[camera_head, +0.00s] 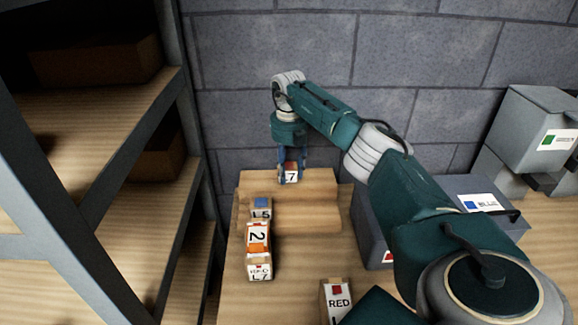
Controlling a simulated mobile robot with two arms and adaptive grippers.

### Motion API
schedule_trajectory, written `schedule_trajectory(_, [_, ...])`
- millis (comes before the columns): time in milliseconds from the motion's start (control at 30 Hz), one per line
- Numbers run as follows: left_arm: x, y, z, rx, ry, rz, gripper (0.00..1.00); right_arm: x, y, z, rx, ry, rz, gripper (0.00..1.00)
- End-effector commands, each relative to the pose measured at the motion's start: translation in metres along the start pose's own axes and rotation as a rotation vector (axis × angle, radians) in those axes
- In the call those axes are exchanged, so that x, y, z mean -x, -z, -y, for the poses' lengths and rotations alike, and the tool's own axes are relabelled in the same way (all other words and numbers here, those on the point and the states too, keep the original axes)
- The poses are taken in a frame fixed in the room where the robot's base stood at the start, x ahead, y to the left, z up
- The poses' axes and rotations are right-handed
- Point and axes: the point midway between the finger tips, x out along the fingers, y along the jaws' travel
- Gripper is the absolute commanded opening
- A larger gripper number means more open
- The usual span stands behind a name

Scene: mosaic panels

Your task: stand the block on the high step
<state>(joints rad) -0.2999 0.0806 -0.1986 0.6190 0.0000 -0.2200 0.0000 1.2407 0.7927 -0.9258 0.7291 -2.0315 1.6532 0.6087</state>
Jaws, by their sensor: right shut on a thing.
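My right gripper (290,166) points down and is shut on a small block (291,177) with a white face marked 7 and a reddish top. The block is upright at the high step (320,183) of a wooden stepped stand, at the back against the wall. I cannot tell whether its base touches the step or hangs just above it. The lower step (305,216) lies in front and is bare on its right. My left gripper is not in view.
A blue-topped block (261,207), an orange block marked 2 (257,238) and a white-faced block (260,271) line the stand's left side. A RED-labelled block (338,300) is in front. A BLUE-labelled grey bin (375,228) stands right; metal shelving (185,150) borders the left.

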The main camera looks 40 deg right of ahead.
Motion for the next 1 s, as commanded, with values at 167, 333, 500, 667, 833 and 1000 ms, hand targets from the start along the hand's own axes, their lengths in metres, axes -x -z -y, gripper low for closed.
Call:
schedule_trajectory(167, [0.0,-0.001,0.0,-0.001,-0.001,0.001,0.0,-0.001,-0.001,0.0,-0.001,0.0,0.001,0.14])
schedule_trajectory(333, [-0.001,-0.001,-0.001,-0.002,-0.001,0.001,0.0,-0.004,0.0,0.001,-0.001,0.001,0.0,0.14])
schedule_trajectory(500, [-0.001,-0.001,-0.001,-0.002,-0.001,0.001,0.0,-0.004,0.0,0.0,0.0,0.001,0.0,0.6])
schedule_trajectory(667, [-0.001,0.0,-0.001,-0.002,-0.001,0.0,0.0,-0.004,0.0,0.0,0.0,0.0,0.0,0.6])
schedule_trajectory(833, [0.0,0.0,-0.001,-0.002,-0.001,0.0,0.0,0.002,-0.001,0.0,0.0,-0.001,0.002,0.6])
schedule_trajectory(1000, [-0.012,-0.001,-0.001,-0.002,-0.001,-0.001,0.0,0.026,-0.002,-0.001,0.001,-0.003,0.005,0.6])
